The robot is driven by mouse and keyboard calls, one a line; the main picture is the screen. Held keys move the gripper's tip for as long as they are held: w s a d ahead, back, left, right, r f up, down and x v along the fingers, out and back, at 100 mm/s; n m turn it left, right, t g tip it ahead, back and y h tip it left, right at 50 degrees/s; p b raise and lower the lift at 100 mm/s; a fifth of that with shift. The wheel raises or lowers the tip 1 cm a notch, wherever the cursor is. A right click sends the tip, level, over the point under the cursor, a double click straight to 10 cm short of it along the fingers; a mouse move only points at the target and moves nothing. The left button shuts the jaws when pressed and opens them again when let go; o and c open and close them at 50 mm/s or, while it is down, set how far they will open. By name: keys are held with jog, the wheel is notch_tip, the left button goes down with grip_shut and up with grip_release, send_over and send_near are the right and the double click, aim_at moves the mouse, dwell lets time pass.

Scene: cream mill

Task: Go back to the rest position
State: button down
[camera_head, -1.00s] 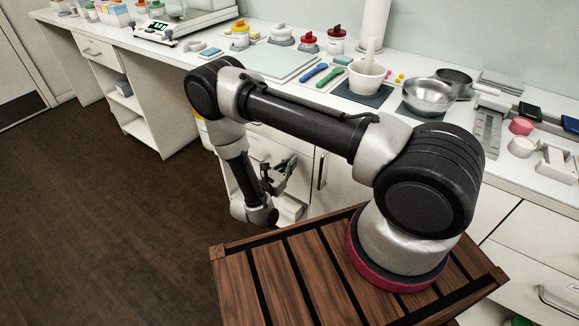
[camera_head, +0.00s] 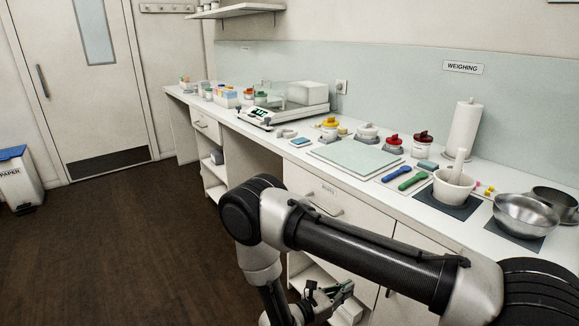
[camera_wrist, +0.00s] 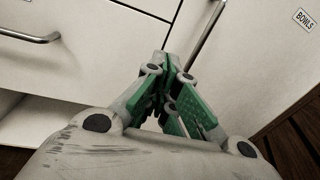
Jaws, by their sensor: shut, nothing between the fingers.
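My gripper (camera_head: 330,297) hangs low in the head view, in front of the white cabinets below the counter, at the end of my folded arm. In the wrist view my gripper (camera_wrist: 170,72) shows green finger pads brought together, with nothing between them. Behind the fingers are a white drawer front and cabinet door (camera_wrist: 240,60). The fingers appear apart from the cabinet, though the exact gap cannot be told.
The white counter (camera_head: 325,172) carries jars, a balance (camera_head: 256,115), a mortar with pestle (camera_head: 453,187) and steel bowls (camera_head: 525,215). A drawer handle (camera_wrist: 30,36) sticks out near my gripper. The dark floor (camera_head: 110,240) at left is clear.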

jog(key=s+d+r+m+g+y, duration=0.1)
jog(key=s+d+r+m+y, duration=0.4)
jog(key=r, duration=1)
jog(key=s+d+r+m+g+y, duration=0.1)
jog(key=s+d+r+m+y, duration=0.4)
jog(key=r+m, duration=0.6)
jog(key=s+d+r+m+g+y, duration=0.1)
jog(key=s+d+r+m+y, duration=0.4)
jog(key=r, duration=1.5)
jog(key=s+d+m, duration=0.1)
jog(key=s+m, duration=0.2)
jog(key=shift+d+r+g+y, duration=0.3)
jog(key=shift+d+r+g, duration=0.05)
jog(key=shift+r+g, duration=0.05)
